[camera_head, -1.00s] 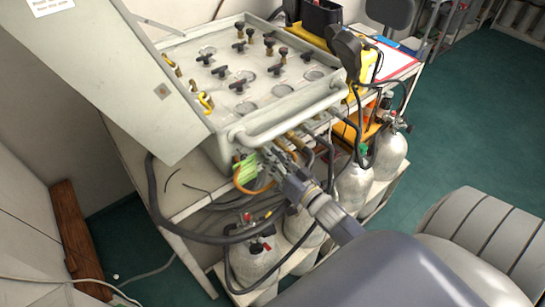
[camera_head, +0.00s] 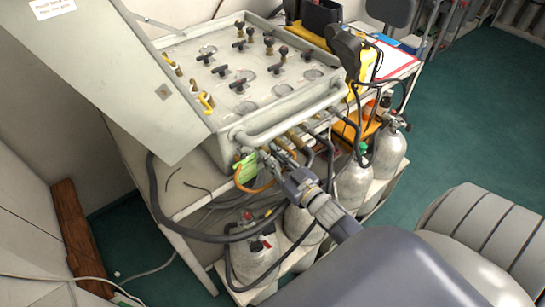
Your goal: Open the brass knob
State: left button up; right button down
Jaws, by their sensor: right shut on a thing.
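The air panel (camera_head: 200,62) is a pale grey case with its lid raised, and several black and brass knobs stand on its top face. My right gripper (camera_head: 268,158) is at the front side of the case, below the tubular handle, among the brass fittings (camera_head: 292,137) and hoses. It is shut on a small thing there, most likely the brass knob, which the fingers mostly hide. A green tag (camera_head: 246,168) and an orange loop (camera_head: 247,187) hang just left of the fingers. My left gripper is not in view.
Several silver cylinders (camera_head: 387,155) stand under and beside the white table (camera_head: 190,200). Black hoses (camera_head: 160,205) loop down in front of it. A yellow case and a clipboard (camera_head: 395,60) are at the back. Green floor is open at right.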

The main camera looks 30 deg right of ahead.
dwell(0.3)
jog(key=c, duration=1.7)
grip_release()
jog(key=shift+s, duration=0.55)
jog(key=s, duration=1.1)
jog(key=shift+d, duration=0.4)
jog(key=shift+f, duration=0.1)
